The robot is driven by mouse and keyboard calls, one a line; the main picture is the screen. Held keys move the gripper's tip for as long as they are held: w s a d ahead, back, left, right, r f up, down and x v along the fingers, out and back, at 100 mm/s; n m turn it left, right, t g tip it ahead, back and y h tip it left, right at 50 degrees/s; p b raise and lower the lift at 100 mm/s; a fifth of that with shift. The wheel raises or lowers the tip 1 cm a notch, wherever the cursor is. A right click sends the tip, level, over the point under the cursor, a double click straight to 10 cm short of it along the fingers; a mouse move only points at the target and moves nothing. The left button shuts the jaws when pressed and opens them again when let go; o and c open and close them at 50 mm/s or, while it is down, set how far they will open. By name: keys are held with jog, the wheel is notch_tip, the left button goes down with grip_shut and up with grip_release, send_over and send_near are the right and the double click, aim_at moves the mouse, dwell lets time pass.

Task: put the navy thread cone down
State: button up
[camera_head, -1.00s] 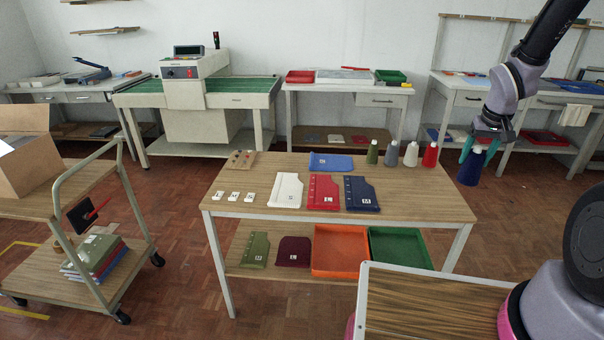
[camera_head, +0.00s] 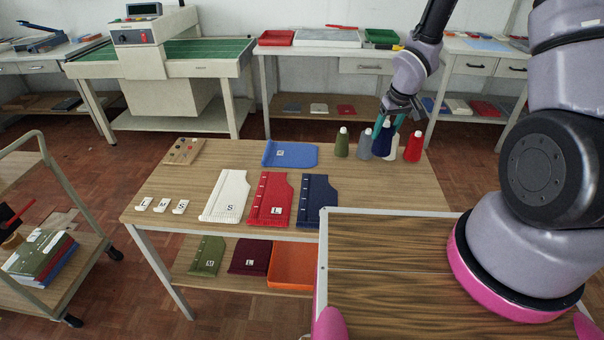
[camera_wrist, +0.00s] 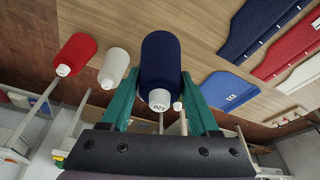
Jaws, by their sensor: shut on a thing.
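My gripper (camera_head: 396,122) has its teal fingers shut on the navy thread cone (camera_head: 382,140), at the back right of the table. In the wrist view the navy cone (camera_wrist: 161,52) stands between the two fingers, its white numbered cap toward the camera. In the head view it overlaps the white cone (camera_head: 393,152), next to the grey cone (camera_head: 364,146). The olive cone (camera_head: 342,145) is at the left of the row and the red cone (camera_head: 413,148) at the right. I cannot tell whether the navy cone's base touches the table.
The wooden table (camera_head: 400,188) also holds a blue panel (camera_head: 290,155), white, red and navy knit panels, and small size tags. The white cone (camera_wrist: 113,66) and red cone (camera_wrist: 76,53) stand close beside the held cone in the wrist view. The table is bare at front right.

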jog(key=shift+a+f, duration=0.2)
notch_tip(320, 180, down, 10)
jog(key=shift+w+r, duration=0.1)
dwell(0.4)
jog(key=o, duration=1.5)
jog(key=shift+f, duration=0.2)
jog(key=shift+c, duration=0.2)
jog(key=shift+r, duration=0.1)
